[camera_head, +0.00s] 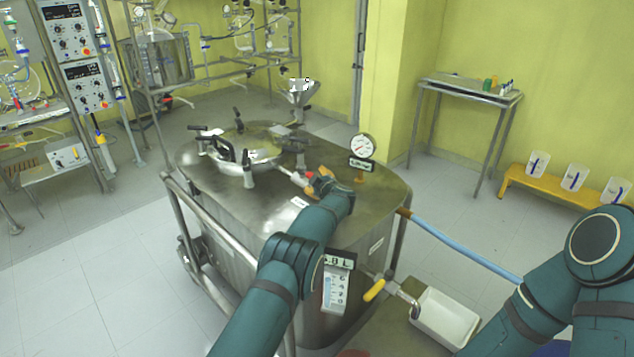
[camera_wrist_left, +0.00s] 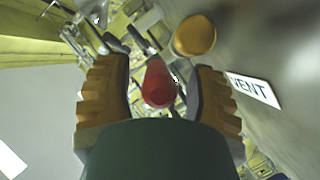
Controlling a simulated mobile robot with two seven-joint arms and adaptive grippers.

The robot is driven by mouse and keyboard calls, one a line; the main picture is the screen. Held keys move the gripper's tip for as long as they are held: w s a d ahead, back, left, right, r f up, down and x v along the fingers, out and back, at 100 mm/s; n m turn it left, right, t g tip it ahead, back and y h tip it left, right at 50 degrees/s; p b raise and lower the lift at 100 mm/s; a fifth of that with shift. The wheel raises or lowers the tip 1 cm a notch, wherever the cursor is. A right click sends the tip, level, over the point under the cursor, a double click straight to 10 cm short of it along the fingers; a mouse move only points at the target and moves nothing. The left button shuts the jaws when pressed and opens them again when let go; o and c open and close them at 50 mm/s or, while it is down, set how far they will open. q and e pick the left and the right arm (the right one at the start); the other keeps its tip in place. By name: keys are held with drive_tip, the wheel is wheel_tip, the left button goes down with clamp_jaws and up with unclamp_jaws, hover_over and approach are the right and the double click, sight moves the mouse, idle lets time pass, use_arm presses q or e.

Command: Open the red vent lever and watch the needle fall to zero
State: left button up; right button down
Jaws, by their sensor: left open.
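The red vent lever (camera_head: 311,177) stands on the steel vessel's lid (camera_head: 375,205), mostly hidden by my left gripper in the head view. In the left wrist view the red lever end (camera_wrist_left: 158,88) lies between the two yellow-padded fingers of my left gripper (camera_wrist_left: 157,70), which are open with gaps on both sides. A VENT label (camera_wrist_left: 253,88) is to the right. In the head view my left gripper (camera_head: 328,184) is low over the lid. The round gauge (camera_head: 362,147) stands behind it; its needle reading is too small to tell. My right gripper is out of view.
A hatch with clamps (camera_head: 250,155) and a funnel (camera_head: 299,90) are on the vessel's far side. A yellow-handled drain valve (camera_head: 374,291) and white tray (camera_head: 445,318) are at its front. A blue hose (camera_head: 465,247) runs right. Open floor lies at left.

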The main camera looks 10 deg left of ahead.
use_arm(q)
drive_tip(key=shift+d, duration=0.1)
drive_tip(key=shift+s+d+r, duration=0.2)
drive_tip(key=shift+s+d, duration=0.1)
drive_tip(key=shift+s, duration=0.15)
drive_tip(key=v, duration=1)
drive_tip(key=shift+s, duration=0.45)
